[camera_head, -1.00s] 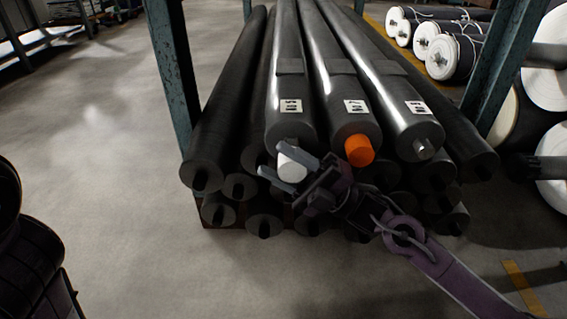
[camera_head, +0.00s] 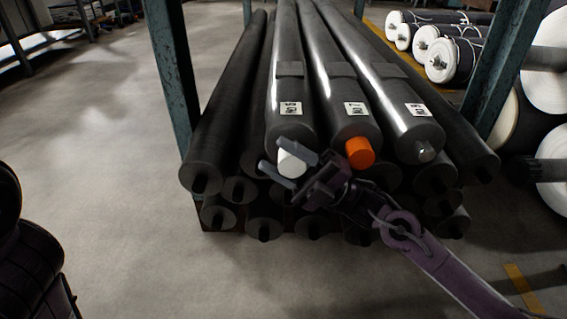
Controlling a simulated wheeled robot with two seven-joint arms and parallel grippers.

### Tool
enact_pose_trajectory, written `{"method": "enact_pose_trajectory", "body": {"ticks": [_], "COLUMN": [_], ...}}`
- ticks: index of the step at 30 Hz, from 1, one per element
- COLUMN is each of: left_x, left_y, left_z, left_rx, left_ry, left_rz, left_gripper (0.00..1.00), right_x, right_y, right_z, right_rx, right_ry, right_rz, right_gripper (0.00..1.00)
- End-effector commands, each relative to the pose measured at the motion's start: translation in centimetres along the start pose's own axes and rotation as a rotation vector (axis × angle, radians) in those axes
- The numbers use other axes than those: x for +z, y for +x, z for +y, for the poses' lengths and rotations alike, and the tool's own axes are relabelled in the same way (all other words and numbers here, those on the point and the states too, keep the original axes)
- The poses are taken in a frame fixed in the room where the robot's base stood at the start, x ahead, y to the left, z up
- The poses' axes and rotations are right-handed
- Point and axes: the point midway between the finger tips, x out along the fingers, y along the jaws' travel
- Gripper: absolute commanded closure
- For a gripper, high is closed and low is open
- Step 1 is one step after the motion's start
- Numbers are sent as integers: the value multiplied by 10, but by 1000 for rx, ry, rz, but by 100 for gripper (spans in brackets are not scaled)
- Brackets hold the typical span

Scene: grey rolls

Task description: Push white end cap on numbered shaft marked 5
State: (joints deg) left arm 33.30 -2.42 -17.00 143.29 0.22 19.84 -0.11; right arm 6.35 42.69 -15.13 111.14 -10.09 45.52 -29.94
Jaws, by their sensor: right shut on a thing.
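The left top roll (camera_head: 288,100) has a white label that seems to read 5. The white end cap (camera_head: 288,162) is at the front end of this roll, right at its shaft. My right gripper (camera_head: 277,160) comes from the lower right and is shut on the cap, one finger above and one below. The fingers hide part of the cap, and I cannot tell how far it sits on the shaft. The middle top roll (camera_head: 345,105), labelled 7, has an orange cap (camera_head: 359,152). The right top roll (camera_head: 408,110) has a bare metal shaft (camera_head: 424,151). My left gripper is not in view.
Several dark rolls (camera_head: 205,170) are stacked below and beside the top ones. Teal rack posts stand left (camera_head: 172,70) and right (camera_head: 505,60). White-ended rolls (camera_head: 438,60) lie on the right. The floor (camera_head: 110,150) on the left is clear.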

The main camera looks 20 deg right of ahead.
Motion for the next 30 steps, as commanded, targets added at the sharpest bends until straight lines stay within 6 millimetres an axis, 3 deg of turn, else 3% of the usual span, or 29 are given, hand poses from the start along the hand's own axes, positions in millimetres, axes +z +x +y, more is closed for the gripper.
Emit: {"method": "enact_pose_trajectory", "body": {"ticks": [30], "left_x": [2], "left_y": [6], "left_z": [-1], "left_rx": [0], "left_ry": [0], "left_rz": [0], "left_gripper": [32], "right_x": [-14], "right_y": [-1], "right_z": [0], "right_rx": [0], "right_ry": [0], "right_rz": [0], "right_gripper": [79]}}
